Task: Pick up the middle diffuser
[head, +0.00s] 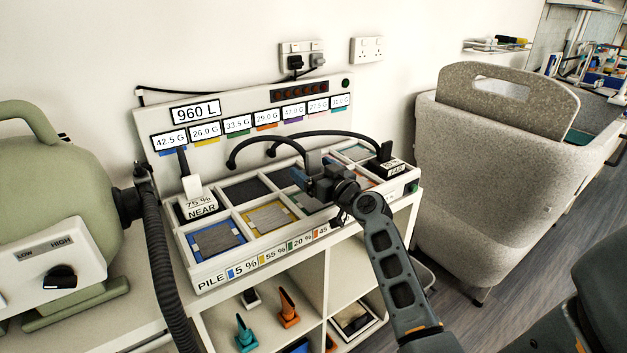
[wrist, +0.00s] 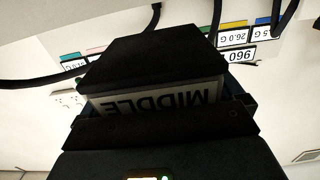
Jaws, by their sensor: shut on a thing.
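My gripper (head: 312,180) is over the tray unit in the head view. In the wrist view my gripper (wrist: 160,130) is shut on the middle diffuser (wrist: 155,105), a block with a black top and a pale side lettered "MIDDLE", upside down in this picture. In the head view the diffuser is mostly hidden by the gripper, and I cannot tell whether it touches the tray. The near diffuser (head: 199,207), white and labelled "NEAR", stands at the left of the tray. Another dark and white block (head: 392,165) stands at the right end.
The tray unit (head: 262,254) has several compartments with coloured pads. Black cables (head: 262,141) arch over it from the back panel (head: 240,105). A green machine (head: 55,180) with a hose (head: 157,255) stands left. A grey speckled bin (head: 490,170) stands right.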

